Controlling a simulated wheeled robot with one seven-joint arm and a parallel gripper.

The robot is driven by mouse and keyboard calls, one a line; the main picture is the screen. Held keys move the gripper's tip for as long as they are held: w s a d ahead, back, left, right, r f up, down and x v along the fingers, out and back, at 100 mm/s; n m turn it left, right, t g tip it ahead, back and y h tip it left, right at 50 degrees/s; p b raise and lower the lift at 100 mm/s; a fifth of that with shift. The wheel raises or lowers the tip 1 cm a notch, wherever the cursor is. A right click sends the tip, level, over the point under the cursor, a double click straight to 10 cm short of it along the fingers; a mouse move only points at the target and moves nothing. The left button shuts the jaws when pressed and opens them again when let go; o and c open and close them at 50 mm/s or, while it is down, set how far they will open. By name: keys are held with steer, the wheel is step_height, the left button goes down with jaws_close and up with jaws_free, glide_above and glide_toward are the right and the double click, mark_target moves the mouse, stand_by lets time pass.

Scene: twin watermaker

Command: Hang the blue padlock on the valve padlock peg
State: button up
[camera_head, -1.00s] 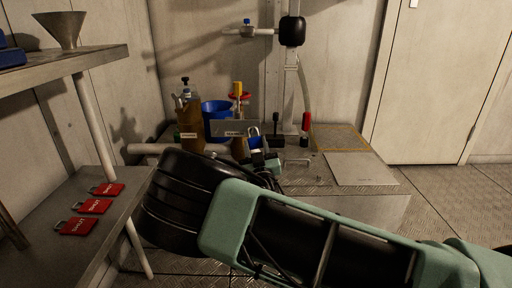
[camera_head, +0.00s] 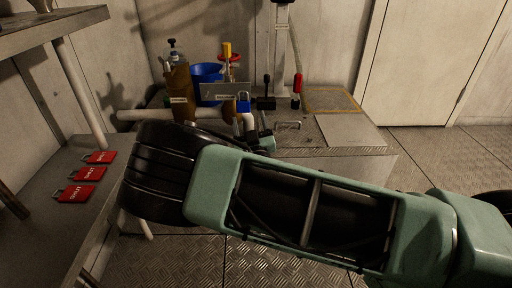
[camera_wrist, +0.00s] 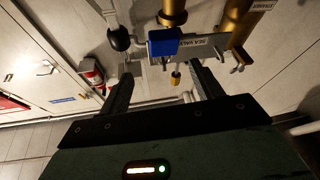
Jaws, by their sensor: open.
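The blue padlock (camera_head: 243,106) is at the right end of the grey label plate (camera_head: 224,91) on the bench. In the wrist view the padlock (camera_wrist: 163,42) overlaps the end of the plate marked SEA VALVE (camera_wrist: 203,47). I cannot tell whether its shackle is around the peg. My gripper (camera_wrist: 161,75) is open, its two fingers spread, with the padlock beyond the fingertips and apart from them. In the head view my gripper (camera_head: 258,138) is just in front of the padlock, partly hidden by my arm.
A white sheet (camera_head: 350,130) lies on the right of the bench. Several red tags (camera_head: 87,174) lie on the left shelf. The floor at right is clear.

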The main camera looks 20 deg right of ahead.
steer(key=s+a+f+m+g+p, duration=0.2)
steer(key=s+a+f+g+p, duration=0.15)
steer(key=s+g, duration=0.3)
steer(key=s+a+f+m+g+p, duration=0.25)
steer(key=s+f+g, duration=0.2)
steer(key=s, duration=0.25)
steer(key=s+a+r+n+g+y, duration=0.3)
steer(key=s+a+r+g+y, duration=0.3)
steer(key=s+a+r, duration=0.25)
steer(key=s+r+n+g+p, duration=0.2)
steer(key=s+r+n+g, duration=0.15)
steer(key=s+r, duration=0.5)
steer(key=s+d+r+n+g+h+p, duration=0.1)
steer(key=s+d+r+n+h, duration=0.1)
steer(key=s+d+r+n, duration=0.45)
step_height(320, 180, up, 39)
steer(key=s+d+m+p, duration=0.1)
steer(key=p, duration=3.7)
steer(key=shift+s+f, duration=0.2)
steer(key=shift+s, duration=0.1)
steer(key=shift+m, duration=0.25)
